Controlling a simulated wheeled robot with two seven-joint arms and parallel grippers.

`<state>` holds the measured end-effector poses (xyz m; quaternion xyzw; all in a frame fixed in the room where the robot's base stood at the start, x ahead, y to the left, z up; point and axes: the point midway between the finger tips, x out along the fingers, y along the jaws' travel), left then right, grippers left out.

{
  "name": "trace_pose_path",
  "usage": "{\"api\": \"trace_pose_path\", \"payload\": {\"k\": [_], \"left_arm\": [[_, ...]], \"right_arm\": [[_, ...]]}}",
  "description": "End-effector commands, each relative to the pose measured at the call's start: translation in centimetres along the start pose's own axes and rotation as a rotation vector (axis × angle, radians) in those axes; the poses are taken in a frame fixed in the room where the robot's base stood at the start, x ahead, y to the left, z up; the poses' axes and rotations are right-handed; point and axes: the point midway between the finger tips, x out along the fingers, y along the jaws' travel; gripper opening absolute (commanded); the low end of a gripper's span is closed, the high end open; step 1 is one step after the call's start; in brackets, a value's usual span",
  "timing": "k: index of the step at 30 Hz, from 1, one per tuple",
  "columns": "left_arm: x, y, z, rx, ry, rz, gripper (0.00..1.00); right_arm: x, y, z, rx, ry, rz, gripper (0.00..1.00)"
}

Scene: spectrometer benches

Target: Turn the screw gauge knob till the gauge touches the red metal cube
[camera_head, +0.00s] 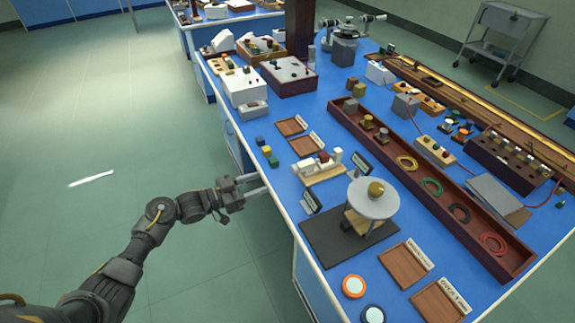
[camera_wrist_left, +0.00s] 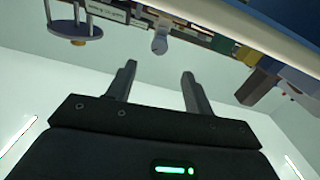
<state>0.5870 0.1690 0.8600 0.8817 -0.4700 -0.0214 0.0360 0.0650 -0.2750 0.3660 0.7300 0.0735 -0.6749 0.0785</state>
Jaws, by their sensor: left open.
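The screw gauge (camera_head: 320,168) is a white device on a light wooden base, near the left edge of the blue bench. A small dark red cube (camera_head: 323,157) sits at its middle; I cannot tell whether the gauge touches it. A pale rounded part, which looks like the gauge's knob end (camera_wrist_left: 160,42), shows beyond the fingers in the left wrist view. My left gripper (camera_head: 264,184) is open and empty, just off the bench edge, left of the gauge and apart from it. Its two spread fingers show in the left wrist view (camera_wrist_left: 158,72). My right gripper is not in view.
A round white platform (camera_head: 373,203) on a stand is right of the gauge. Small display stands (camera_head: 361,163) and wooden trays (camera_head: 305,144) lie close to the gauge. Small coloured cubes (camera_head: 267,151) line the bench edge. Open floor (camera_head: 110,130) lies to the left.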

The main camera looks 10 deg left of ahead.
Motion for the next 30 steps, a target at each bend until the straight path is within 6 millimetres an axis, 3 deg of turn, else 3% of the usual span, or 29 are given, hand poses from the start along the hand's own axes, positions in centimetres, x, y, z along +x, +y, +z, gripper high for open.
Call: {"api": "trace_pose_path", "payload": {"k": [8, 21, 30], "left_arm": [[1.1, 0.1, -0.3, -0.008, 0.006, 0.003, 0.52], [8.8, 0.1, -0.4, -0.007, 0.005, 0.003, 0.52], [10.8, 0.1, -0.3, -0.005, 0.004, 0.002, 0.52]], "right_arm": [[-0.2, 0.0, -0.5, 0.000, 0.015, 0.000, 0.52], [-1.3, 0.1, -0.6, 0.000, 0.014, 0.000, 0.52], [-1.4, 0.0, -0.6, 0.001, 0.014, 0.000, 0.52]]}}
